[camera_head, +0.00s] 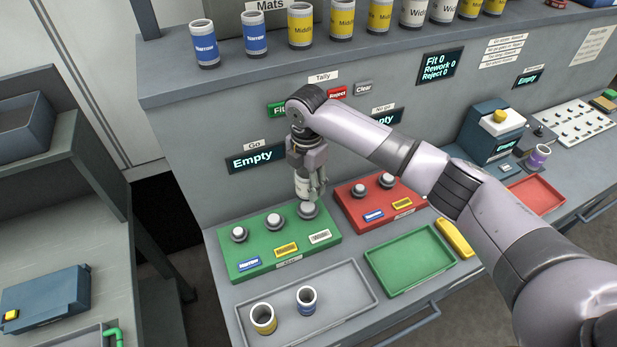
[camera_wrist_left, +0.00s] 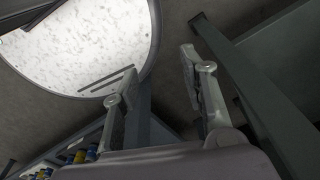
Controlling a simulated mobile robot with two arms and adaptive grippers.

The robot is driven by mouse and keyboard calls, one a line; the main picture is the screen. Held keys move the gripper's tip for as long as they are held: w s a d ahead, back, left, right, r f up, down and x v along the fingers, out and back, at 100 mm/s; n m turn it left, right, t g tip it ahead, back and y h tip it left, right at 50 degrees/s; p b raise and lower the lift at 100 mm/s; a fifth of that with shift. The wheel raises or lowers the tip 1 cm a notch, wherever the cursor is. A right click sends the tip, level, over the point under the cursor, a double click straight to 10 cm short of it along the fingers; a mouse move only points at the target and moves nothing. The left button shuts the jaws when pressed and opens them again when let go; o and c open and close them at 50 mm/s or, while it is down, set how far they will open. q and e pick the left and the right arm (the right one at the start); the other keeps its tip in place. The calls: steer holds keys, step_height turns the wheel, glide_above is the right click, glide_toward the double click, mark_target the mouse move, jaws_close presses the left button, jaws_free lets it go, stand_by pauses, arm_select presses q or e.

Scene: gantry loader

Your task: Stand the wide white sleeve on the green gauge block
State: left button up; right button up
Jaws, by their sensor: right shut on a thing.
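My right gripper (camera_head: 312,192) points down over the green gauge block (camera_head: 235,265) and is shut on the wide white sleeve (camera_head: 302,186). The sleeve is upright and partly hidden by the fingers. It is just above the block's rightmost post (camera_head: 307,209), which stands behind the label reading Wide; I cannot tell whether they touch. The block's other two posts, behind the Narrow and Middle labels, are bare. In the left wrist view my left gripper (camera_wrist_left: 158,88) is open and empty, with its fingers well apart.
A red gauge block (camera_head: 350,208) stands right of the green one. In front are a grey tray (camera_head: 345,275) with a yellow sleeve (camera_head: 263,318) and a blue sleeve (camera_head: 306,299), and an empty green tray (camera_head: 410,262). Several sleeves line the shelf (camera_head: 230,77) above.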

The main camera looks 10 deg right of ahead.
mark_target(307, 206)
steer(key=shift+f, duration=0.25)
steer(key=shift+f+b, duration=0.45)
steer(key=shift+b, duration=0.15)
steer(key=shift+f+b, duration=0.7)
steer(key=shift+b, duration=0.05)
steer(key=shift+f, duration=0.25)
steer(key=shift+f+b, duration=1.2)
steer(key=shift+b, duration=0.2)
steer(key=shift+f, duration=0.1)
arm_select(q)
steer(key=f, duration=0.5)
steer(key=shift+w+f, duration=0.2)
steer(key=shift+w, duration=0.15)
arm_select(e)
steer(key=shift+f, duration=0.35)
steer(key=shift+f, duration=0.15)
